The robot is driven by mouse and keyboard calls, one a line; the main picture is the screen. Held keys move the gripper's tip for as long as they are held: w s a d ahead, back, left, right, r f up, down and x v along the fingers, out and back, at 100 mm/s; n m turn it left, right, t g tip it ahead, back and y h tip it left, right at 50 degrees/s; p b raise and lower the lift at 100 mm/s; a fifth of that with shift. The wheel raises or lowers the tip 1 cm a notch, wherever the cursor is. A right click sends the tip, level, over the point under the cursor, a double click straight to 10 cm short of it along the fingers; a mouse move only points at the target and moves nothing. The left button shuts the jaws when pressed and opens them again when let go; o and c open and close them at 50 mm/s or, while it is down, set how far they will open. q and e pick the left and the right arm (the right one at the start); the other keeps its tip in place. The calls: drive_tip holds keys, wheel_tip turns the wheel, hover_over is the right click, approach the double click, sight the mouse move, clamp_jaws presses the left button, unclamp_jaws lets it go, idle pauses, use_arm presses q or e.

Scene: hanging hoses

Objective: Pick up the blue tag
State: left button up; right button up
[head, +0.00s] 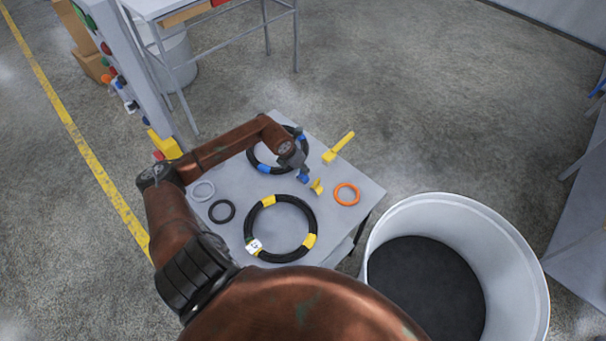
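A small blue tag (303,178) shows at the tip of my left gripper (301,170), above or on the grey table (335,220). My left arm reaches in from the left over the far black hose coil, and its gripper points down at the tag. The fingers are small and dark here, so I cannot tell whether they are open or closed around the tag, or whether the tag touches the table. A small yellow tag (317,187) is just right of the blue tag. My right gripper is not in view.
The table holds a far black coil with blue bands (264,169), a near coil with yellow bands (282,258), an orange ring (347,194), a grey ring (204,191) and a black ring (222,211). A yellow bar (340,147) lies at the right edge. A white bin (520,270) stands right.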

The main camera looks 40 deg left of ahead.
sight(303, 174)
use_arm(q)
drive_tip(key=shift+x, duration=1.3)
drive_tip(key=shift+c, duration=0.4)
clamp_jaws()
